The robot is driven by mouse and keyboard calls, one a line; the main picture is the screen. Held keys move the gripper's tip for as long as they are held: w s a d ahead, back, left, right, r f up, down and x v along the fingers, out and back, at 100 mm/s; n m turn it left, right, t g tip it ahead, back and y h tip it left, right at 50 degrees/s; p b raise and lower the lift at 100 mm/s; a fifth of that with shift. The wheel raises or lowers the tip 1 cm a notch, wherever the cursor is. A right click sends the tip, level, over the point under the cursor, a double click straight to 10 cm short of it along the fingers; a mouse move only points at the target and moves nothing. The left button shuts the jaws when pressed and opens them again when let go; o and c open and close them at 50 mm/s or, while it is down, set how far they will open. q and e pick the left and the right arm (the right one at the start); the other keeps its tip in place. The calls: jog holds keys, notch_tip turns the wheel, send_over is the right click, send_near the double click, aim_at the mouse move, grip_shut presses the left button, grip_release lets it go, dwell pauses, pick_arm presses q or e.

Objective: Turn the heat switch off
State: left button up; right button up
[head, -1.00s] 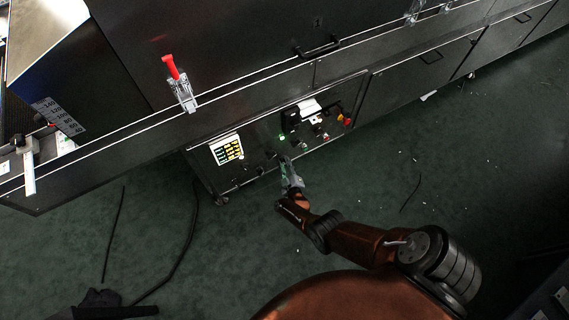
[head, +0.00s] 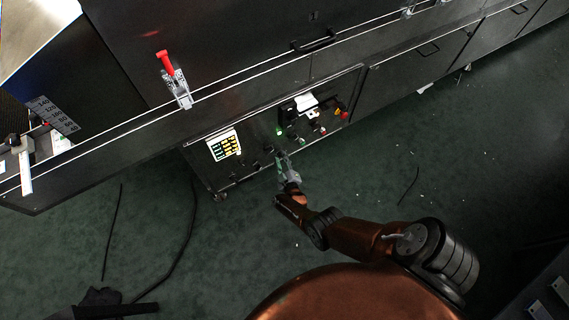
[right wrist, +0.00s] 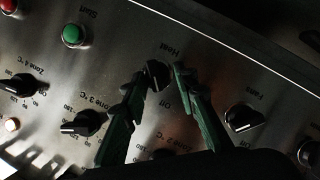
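The heat switch (right wrist: 158,75) is a small black knob on the metal control panel, with "Heat" and "Off" printed beside it in the right wrist view. My right gripper (right wrist: 160,80) has its two green fingers apart, one on each side of the knob at the tips. I cannot tell whether the fingers touch it. In the head view the right gripper (head: 281,157) reaches the lower edge of the control panel (head: 262,147), and the switch is too small to make out there. My left gripper is not seen.
The Fans knob (right wrist: 243,117) and Zone 3 knob (right wrist: 83,123) flank the fingers closely. A green Start button (right wrist: 74,35) lies farther left. In the head view, a red-handled clamp (head: 174,78) stands above the panel. Dark cables (head: 186,240) lie on the green floor.

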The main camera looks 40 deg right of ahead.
jog(key=v, duration=0.7)
jog(key=shift+s+d, duration=0.15)
jog(key=shift+s, duration=0.1)
dwell(0.6)
